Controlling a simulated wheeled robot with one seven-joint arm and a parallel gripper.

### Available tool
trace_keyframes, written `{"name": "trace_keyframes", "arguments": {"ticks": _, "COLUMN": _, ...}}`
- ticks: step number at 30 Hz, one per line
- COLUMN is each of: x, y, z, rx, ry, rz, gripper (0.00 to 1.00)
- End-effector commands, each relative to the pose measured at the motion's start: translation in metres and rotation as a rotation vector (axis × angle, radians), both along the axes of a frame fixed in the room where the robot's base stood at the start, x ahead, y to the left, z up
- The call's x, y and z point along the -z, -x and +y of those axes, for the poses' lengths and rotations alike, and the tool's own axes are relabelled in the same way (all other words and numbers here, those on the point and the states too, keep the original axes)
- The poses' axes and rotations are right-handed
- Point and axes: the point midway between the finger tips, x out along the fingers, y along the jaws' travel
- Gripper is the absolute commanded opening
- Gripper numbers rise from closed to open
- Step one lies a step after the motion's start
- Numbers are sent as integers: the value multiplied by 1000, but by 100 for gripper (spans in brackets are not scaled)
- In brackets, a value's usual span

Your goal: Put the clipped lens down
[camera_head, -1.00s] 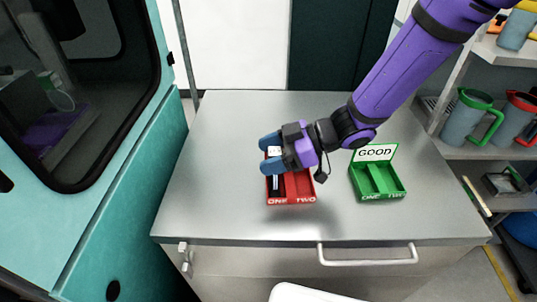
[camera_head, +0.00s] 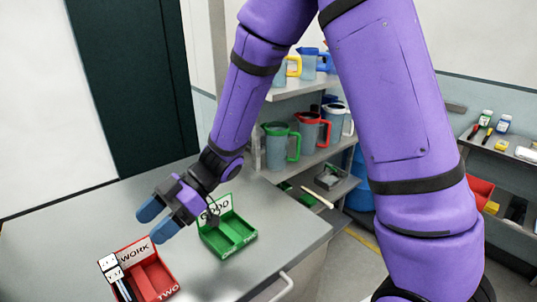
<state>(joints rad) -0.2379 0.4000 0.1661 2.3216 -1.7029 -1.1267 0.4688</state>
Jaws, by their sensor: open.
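The red tray marked WORK (camera_head: 156,277) is at the lower left, partly cut off by the bottom edge. A small white piece with dark marks (camera_head: 111,267) and a dark, slim part (camera_head: 124,289) lie in its left compartment; I cannot tell for sure which is the clipped lens. The right compartment, marked TWO, looks empty. My gripper (camera_head: 157,219) has blue fingertips spread apart with nothing seen between them. It hangs above the back of the red tray, apart from the pieces. The green tray (camera_head: 233,240), marked GOOD, stands just right of it and looks empty.
Both trays stand on a grey metal bench (camera_head: 60,228) with free room at left. Shelves behind on the right hold several jugs, one with a green handle (camera_head: 279,147). My purple arm covers much of the right side.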

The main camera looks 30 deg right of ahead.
Motion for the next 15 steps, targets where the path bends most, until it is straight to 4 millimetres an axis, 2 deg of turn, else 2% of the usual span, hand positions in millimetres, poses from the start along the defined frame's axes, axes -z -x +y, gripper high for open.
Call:
{"name": "trace_keyframes", "arguments": {"ticks": 4, "x": -6, "y": -9, "z": -3, "rx": 53, "ry": 14, "rz": -40, "gripper": 63}}
{"name": "trace_keyframes", "arguments": {"ticks": 8, "x": -26, "y": -39, "z": -16, "rx": 229, "ry": 66, "rz": -157, "gripper": 63}}
{"name": "trace_keyframes", "arguments": {"ticks": 11, "x": -51, "y": -68, "z": -41, "rx": 433, "ry": 130, "rz": -267, "gripper": 63}}
{"name": "trace_keyframes", "arguments": {"ticks": 15, "x": -90, "y": -98, "z": -89, "rx": 731, "ry": 232, "rz": -374, "gripper": 63}}
